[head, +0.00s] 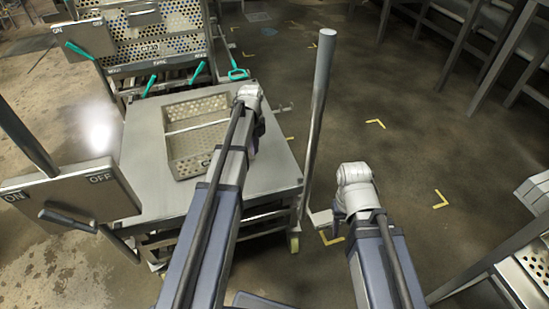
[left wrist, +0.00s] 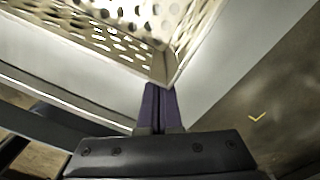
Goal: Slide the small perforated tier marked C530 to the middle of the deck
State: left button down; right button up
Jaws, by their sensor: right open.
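The small perforated tier (head: 183,143), an open metal box with holed walls, sits on the flat grey deck (head: 270,168) of a trolley, toward its back. A mark on its front wall is mostly hidden by my left arm, so I cannot read it. My left gripper (head: 261,130) is at the tier's right side. In the left wrist view its two purple fingers (left wrist: 158,100) are together, with tips at the tier's corner (left wrist: 165,72); nothing shows between them. Whether they touch it is hard to tell. My right gripper (head: 337,224) hangs right of the trolley, open and mostly hidden by its wrist.
A perforated rack (head: 160,50) with green handles stands behind the deck. An ON/OFF lever box (head: 75,195) is at the left. A grey post (head: 318,110) rises just right of the deck. The floor (head: 410,150) right of the post is clear.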

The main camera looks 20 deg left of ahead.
pick_arm(q)
jog(key=a, duration=0.1)
jog(key=w+a, duration=0.1)
jog(key=a, duration=0.3)
jog(key=shift+w+a, duration=0.2)
jog(key=shift+w, duration=0.2)
jog(key=shift+d, duration=0.1)
